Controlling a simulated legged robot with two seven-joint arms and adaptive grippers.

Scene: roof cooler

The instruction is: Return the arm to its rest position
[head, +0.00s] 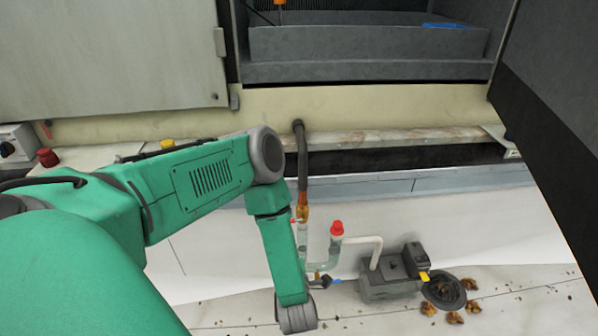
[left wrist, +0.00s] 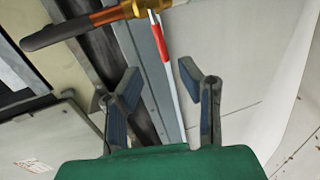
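My green left arm comes in from the left of the head view and bends down at a grey joint near the middle. Its gripper is hidden or out of frame there. In the left wrist view my left gripper (left wrist: 160,103) is open, its two fingers wide apart with nothing between them. Beyond the fingertips a thin rod with a red part (left wrist: 158,40) and a black hose with a brass fitting (left wrist: 75,28) show. The hose (head: 301,160) also hangs from the cream wall in the head view, close to the right of my arm. My right gripper is in neither view.
A clear trap pipe with a red cap (head: 337,228) stands right of my forearm. A grey pump (head: 390,274) and a round black drain (head: 444,291) with brown leaves (head: 471,284) lie on the roof. An open cabinet with a grey tray (head: 365,42) is behind; a dark panel (head: 560,110) is at right.

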